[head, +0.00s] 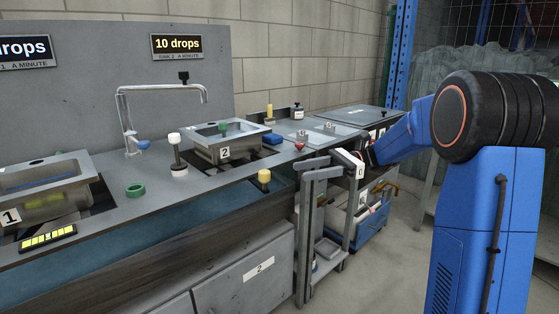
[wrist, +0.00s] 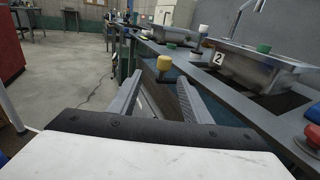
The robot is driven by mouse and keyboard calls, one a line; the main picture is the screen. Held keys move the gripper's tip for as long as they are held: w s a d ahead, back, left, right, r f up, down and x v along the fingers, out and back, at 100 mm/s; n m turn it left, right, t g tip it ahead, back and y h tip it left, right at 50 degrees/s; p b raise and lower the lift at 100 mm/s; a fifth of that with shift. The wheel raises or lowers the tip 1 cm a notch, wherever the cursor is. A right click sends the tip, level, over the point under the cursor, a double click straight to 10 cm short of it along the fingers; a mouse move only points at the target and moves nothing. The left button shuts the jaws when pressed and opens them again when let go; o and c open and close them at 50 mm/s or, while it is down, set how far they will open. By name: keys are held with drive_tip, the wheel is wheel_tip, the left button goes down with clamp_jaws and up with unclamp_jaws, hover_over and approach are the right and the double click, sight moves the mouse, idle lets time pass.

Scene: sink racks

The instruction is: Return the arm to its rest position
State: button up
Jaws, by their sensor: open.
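My gripper (head: 304,169) is at the end of my blue arm, stretched left past the front edge of the counter in the head view. In the wrist view my gripper (wrist: 160,78) has its two grey fingers spread apart with nothing between them. A yellow-topped knob (head: 264,176) stands at the counter's front edge, just left of the fingertips. It also shows beyond the fingertips in the wrist view (wrist: 163,62). I cannot tell exactly how far apart they are.
Open floor lies at right.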

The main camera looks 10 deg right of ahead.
drive_tip(key=s+a+f+n+t+h, duration=0.1)
drive_tip(key=s+f+n+h, duration=0.3)
drive_tip(key=s, duration=0.6)
drive_tip(key=s+a+f+n+h, duration=0.1)
drive_tip(key=s+f+n+h, duration=0.3)
drive_tip(key=s, duration=0.6)
drive_tip(key=s+d+f+n+t+h, duration=0.3)
drive_tip(key=s+d+n+h, duration=0.1)
drive_tip(key=s+d, duration=0.1)
drive_tip(key=s+d+f+n+t+h, duration=0.3)
drive_tip(key=s+d+h, duration=0.2)
drive_tip(key=s+d, duration=0.1)
drive_tip(key=shift+s+d+f+n+t, duration=0.2)
drive_tip(key=shift+s+f+n+t, duration=0.15)
drive_tip(key=shift+s, duration=0.45)
drive_tip(key=shift+r, duration=0.1)
